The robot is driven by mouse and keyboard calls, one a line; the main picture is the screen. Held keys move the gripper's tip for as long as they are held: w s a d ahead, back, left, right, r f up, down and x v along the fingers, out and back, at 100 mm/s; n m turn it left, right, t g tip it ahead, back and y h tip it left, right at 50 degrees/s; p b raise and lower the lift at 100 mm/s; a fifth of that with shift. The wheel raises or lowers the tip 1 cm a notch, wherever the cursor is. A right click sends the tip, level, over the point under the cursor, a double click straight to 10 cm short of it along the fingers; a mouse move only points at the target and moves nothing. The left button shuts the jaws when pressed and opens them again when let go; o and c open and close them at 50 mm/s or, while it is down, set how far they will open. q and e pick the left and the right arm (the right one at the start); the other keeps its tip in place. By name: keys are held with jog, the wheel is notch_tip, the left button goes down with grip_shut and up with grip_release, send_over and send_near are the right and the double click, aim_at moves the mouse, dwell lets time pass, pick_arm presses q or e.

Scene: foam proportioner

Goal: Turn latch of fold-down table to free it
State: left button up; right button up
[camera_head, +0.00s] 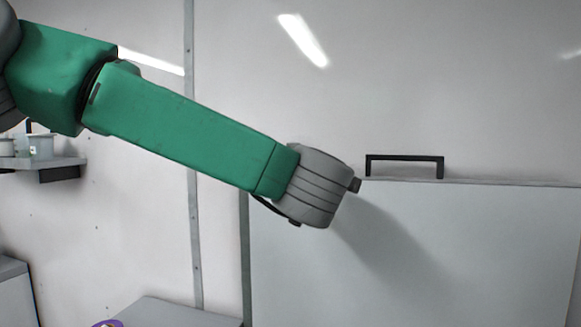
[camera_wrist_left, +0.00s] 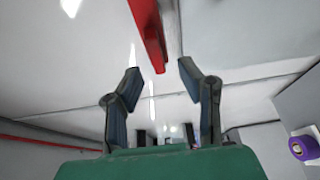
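In the head view my green left arm reaches in from the left, and its grey wrist ends just left of a black handle (camera_head: 405,158). The handle stands on the top edge of a large pale panel (camera_head: 440,265), which looks like the folded-up table. The gripper itself is hidden behind the wrist there. In the left wrist view my left gripper (camera_wrist_left: 160,72) is open, its two dark fingers apart. A red bar (camera_wrist_left: 148,28), which may be the latch, comes down from the top to between the fingertips. I cannot tell whether they touch. My right gripper is not in view.
A shelf (camera_head: 55,164) with cups is on the wall at far left. A grey surface (camera_head: 170,312) is at the bottom left, with a purple item (camera_head: 108,323) beside it. A purple roll (camera_wrist_left: 304,147) shows at right in the wrist view. The wall above the panel is clear.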

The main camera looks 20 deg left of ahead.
pick_arm(q)
jog(key=v, duration=0.6)
jog(key=shift+s+d+f, duration=0.15)
jog(key=shift+s, duration=0.15)
notch_tip(320, 180, down, 20)
jog(key=w+m+g+h, duration=0.15)
jog(key=m+h, duration=0.25)
jog(key=m, duration=0.4)
jog(key=s+a+f+m+g+h, duration=0.1)
jog(key=s+a+f+m+g, duration=0.15)
jog(key=f, duration=0.65)
jog(key=s+a+f+m+g+h, duration=0.1)
jog(key=s+f+m, duration=0.15)
jog(key=f, duration=0.65)
jog(key=s+a+f+m+g+h, duration=0.1)
jog(key=s+a+f+m+g, duration=0.15)
jog(key=s+f, duration=0.4)
jog(key=s+a+f+m+g, duration=0.2)
jog(key=s+f+m, duration=0.1)
jog(key=s+f, duration=0.4)
jog(key=s+a+f+m+g, duration=0.2)
jog(key=s+a+f+g, duration=0.1)
jog(key=s, duration=0.6)
jog(key=s+a+f+m+g, duration=0.2)
jog(key=s+a+f+g, duration=0.1)
jog(key=s, duration=0.6)
notch_tip(320, 180, down, 3)
jog(key=shift+a+r+y, duration=0.15)
jog(key=shift+a+y, duration=0.15)
jog(key=shift+a, duration=0.6)
